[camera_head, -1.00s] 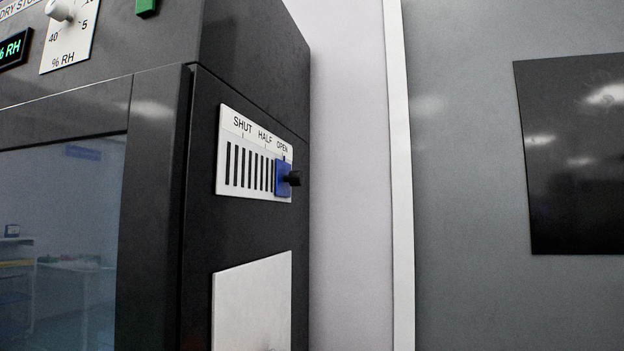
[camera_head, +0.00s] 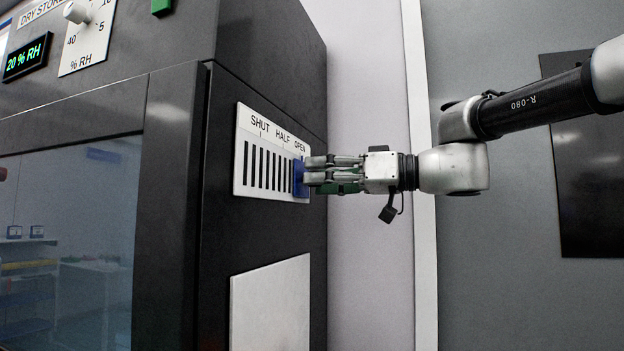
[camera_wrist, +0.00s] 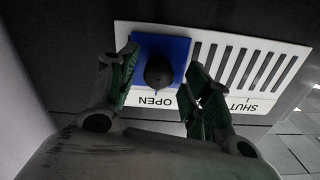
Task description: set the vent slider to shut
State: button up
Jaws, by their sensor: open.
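The vent plate (camera_head: 244,160) is white with dark slots and the words SHUT, HALF and OPEN, on the side of the dark cabinet. Its blue slider (camera_head: 299,178) sits at the OPEN end. In the wrist view the blue slider (camera_wrist: 178,48) carries a round black knob (camera_wrist: 159,71) and lies by the word OPEN. My gripper (camera_head: 308,170) is at the slider in the head view. In the wrist view my gripper (camera_wrist: 158,84) is open, with one finger on each side of the knob. I cannot tell whether the fingers touch it.
A pale blank panel (camera_head: 270,305) is below the vent. A dark panel (camera_head: 585,200) hangs on the grey wall at right.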

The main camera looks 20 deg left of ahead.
aim_at(257, 164)
jog(key=shift+w+a, duration=0.1)
jog(key=shift+a, duration=0.65)
grip_shut()
jog(key=s, duration=1)
jog(key=s+a, duration=0.1)
jog(key=s, duration=0.4)
jog(key=shift+s+a, duration=0.1)
jog(key=shift+s, duration=0.05)
grip_release()
jog(key=shift+s, duration=0.2)
jog(key=shift+w, duration=0.1)
